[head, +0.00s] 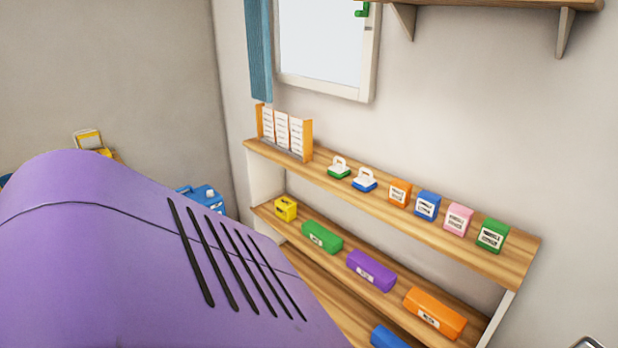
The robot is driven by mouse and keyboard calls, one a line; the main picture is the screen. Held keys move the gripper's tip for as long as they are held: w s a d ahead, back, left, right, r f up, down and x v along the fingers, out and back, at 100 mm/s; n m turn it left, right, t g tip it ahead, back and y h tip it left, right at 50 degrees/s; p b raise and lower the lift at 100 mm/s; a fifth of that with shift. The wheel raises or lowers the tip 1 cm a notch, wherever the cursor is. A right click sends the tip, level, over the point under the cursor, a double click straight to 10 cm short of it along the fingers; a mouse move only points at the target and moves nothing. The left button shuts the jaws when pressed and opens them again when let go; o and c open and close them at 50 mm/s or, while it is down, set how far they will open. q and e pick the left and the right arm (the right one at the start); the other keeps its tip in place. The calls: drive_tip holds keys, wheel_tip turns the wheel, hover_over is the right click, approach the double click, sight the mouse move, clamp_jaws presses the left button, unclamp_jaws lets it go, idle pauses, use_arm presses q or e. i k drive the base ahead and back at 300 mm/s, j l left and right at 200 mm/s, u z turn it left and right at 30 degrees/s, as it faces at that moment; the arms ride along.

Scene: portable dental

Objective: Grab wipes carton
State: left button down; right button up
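Four small cartons stand in a row on the upper wooden shelf: an orange carton (399,192), a blue carton (427,205), a pink carton (458,219) and a green carton (493,235). Each has a white label with print too small to read, so I cannot tell which one is the wipes carton. Neither of my grippers shows in the head view.
The upper shelf (330,188) also holds a card rack (283,133) and two small white-handled items (339,167) (364,180). Below lie yellow (286,209), green (322,237), purple (371,270) and orange (434,313) boxes. A large purple dental chair (110,250) blocks the left foreground.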

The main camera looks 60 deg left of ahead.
sight(286, 209)
drive_tip(key=u, duration=0.35)
drive_tip(key=i+u, duration=0.15)
drive_tip(key=u, duration=0.2)
drive_tip(key=l+u, duration=0.1)
drive_tip(key=u, duration=0.2)
